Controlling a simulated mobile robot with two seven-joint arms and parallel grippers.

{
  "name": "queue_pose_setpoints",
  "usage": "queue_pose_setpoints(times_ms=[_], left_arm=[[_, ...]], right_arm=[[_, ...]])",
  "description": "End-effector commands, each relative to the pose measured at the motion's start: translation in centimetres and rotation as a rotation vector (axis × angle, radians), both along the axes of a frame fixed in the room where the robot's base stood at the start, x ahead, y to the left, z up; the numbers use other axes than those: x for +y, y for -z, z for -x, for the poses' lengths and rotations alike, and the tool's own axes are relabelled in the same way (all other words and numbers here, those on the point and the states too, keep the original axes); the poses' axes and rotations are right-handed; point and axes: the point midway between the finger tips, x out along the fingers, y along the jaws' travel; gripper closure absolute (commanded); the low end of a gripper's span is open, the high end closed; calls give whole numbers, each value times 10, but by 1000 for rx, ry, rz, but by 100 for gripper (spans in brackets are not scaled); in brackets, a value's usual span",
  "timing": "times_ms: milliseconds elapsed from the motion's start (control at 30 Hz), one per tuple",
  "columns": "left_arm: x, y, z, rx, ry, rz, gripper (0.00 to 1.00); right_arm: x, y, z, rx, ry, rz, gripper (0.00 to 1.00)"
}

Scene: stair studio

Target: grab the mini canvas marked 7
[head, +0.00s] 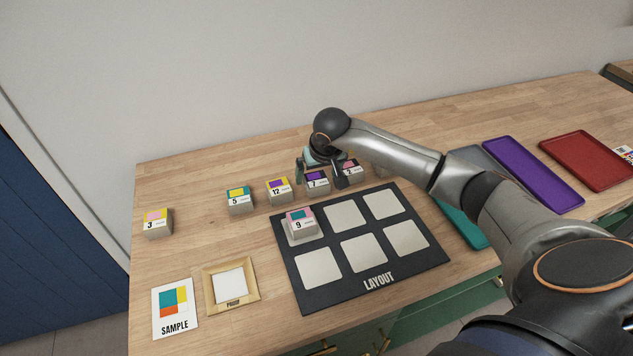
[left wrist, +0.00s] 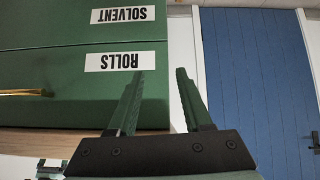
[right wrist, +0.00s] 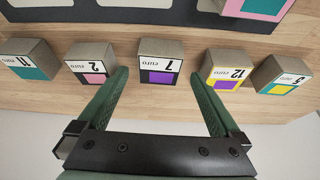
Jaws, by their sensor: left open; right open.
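The mini canvas marked 7 (head: 316,182) is a small block with a purple patch, standing in a row behind the layout board. It also shows in the right wrist view (right wrist: 160,66), upside down. My right gripper (head: 320,177) is at the 7 block in the head view. In the right wrist view its open fingers (right wrist: 162,92) point toward the block, one on each side, with nothing held. My left gripper (left wrist: 155,88) is open and empty in the left wrist view, before a green cabinet; it does not show in the head view.
Block 12 (head: 278,190) and block 2 (head: 351,173) flank the 7 block, close to my right fingertips. Block 5 (head: 239,201) and block 3 (head: 157,223) stand further left. Block 9 (head: 301,223) sits on the black layout board (head: 362,288). Coloured trays, one purple (head: 531,174), lie right.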

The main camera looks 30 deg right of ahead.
Motion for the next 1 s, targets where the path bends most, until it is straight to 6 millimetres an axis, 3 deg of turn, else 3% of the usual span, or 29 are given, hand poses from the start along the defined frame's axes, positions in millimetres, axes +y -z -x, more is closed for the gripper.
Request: queue_pose_setpoints(times_ms=[233, 533, 1000], left_arm=[[0, -5, 0, 1, 1, 0, 50], [0, -5, 1, 1, 1, 0, 50], [-1, -5, 1, 1, 2, 1, 50]], right_arm=[[-3, 28, -10, 0, 0, -2, 0], [-5, 32, -12, 0, -1, -1, 0], [-5, 31, -12, 0, 0, -1, 53]])
